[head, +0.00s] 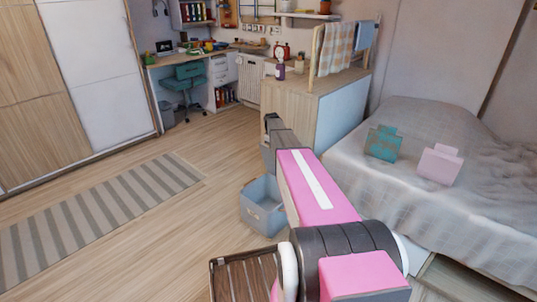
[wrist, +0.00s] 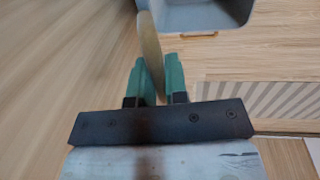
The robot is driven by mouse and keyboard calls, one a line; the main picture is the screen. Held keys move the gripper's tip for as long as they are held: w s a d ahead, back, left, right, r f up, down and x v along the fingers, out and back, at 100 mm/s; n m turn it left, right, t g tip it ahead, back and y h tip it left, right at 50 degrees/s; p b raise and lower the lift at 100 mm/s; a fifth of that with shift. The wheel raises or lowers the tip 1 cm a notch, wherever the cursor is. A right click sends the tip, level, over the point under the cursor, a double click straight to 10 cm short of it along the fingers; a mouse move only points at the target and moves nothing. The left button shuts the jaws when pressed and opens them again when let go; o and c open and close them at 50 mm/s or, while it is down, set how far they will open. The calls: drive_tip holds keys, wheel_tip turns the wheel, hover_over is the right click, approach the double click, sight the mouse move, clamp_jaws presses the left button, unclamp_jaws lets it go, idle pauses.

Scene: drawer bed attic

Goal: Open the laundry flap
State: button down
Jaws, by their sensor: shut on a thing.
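A low cabinet (head: 285,92) with a pale wood front and a white side stands past my arm in the head view. The laundry flap cannot be clearly told apart on it. My arm reaches toward the cabinet's front, and its end hides the lower front there. In the wrist view my gripper (wrist: 157,68) has its green fingers shut on a thin, tan, rounded piece (wrist: 150,40). It looks like a handle or edge, but I cannot tell whether it belongs to the flap. My fingertips are hidden in the head view.
A blue-grey bin (head: 262,208) stands on the floor beside my arm; it also shows in the wrist view (wrist: 208,14). A bed (head: 440,215) is at the right. A striped rug (head: 100,215) lies left, with open floor between.

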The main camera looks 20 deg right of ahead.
drive_tip(key=shift+w+d+r, duration=0.2)
drive_tip(key=shift+w+d, duration=0.35)
drive_tip(key=shift+d, duration=0.3)
drive_tip(key=c, duration=1.1)
unclamp_jaws()
drive_tip(key=shift+c, duration=0.2)
drive_tip(key=shift+r, duration=0.1)
wheel_tip(320, 180, up, 10)
drive_tip(key=a, duration=0.1)
drive_tip(key=shift+s+a+r, duration=0.15)
drive_tip(key=shift+s+r, duration=0.1)
drive_tip(key=shift+s, duration=0.2)
